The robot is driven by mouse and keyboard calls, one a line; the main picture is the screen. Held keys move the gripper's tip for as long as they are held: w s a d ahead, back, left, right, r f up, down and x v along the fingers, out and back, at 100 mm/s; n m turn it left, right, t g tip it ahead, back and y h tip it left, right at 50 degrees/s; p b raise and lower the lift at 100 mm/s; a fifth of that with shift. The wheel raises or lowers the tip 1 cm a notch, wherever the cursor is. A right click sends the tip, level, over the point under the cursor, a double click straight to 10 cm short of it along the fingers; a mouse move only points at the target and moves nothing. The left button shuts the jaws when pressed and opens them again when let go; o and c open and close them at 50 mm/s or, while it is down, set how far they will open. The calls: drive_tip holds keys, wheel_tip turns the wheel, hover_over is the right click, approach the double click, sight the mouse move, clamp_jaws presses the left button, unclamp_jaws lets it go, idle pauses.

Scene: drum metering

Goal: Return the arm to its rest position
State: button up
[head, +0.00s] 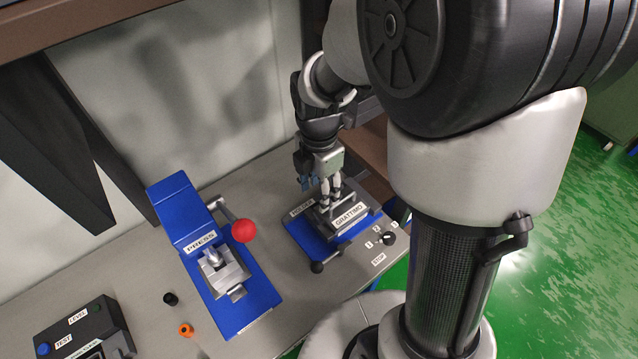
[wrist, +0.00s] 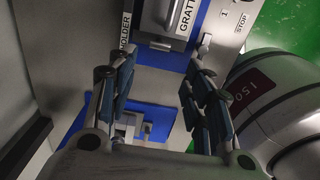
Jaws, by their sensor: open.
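My gripper (head: 318,186) is open, pointing down over the right-hand device on the bench. Its two dark-blue padded fingers stand apart in the wrist view (wrist: 160,75), and I see nothing held between them. My arm reaches in from the upper right of the head view. Under the gripper is a grey block labelled GRATTIMO (head: 350,214) on a blue plate (head: 304,233) labelled HOLDER. The grey block also shows ahead of the fingers in the wrist view (wrist: 165,27). The head view does not show clearly whether the fingertips touch it.
A dark test box (head: 84,335), a black knob (head: 170,298) and an orange ring (head: 185,329) are on the left bench. A dial (head: 389,239) sits at the right edge. A wall rises behind.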

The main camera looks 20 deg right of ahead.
drive_tip(key=shift+r, duration=0.6)
drive_tip(key=s+a+r+m+t, duration=0.1)
drive_tip(key=s+r+m+t, duration=0.3)
drive_tip(key=s+r+m, duration=1)
drive_tip(key=s+m, duration=0.1)
drive_tip(key=m, duration=0.6)
drive_tip(key=shift+s+r+m+t, duration=0.15)
drive_tip(key=shift+s+m+t, duration=0.05)
drive_tip(key=shift+m+t, duration=0.1)
idle(0.8)
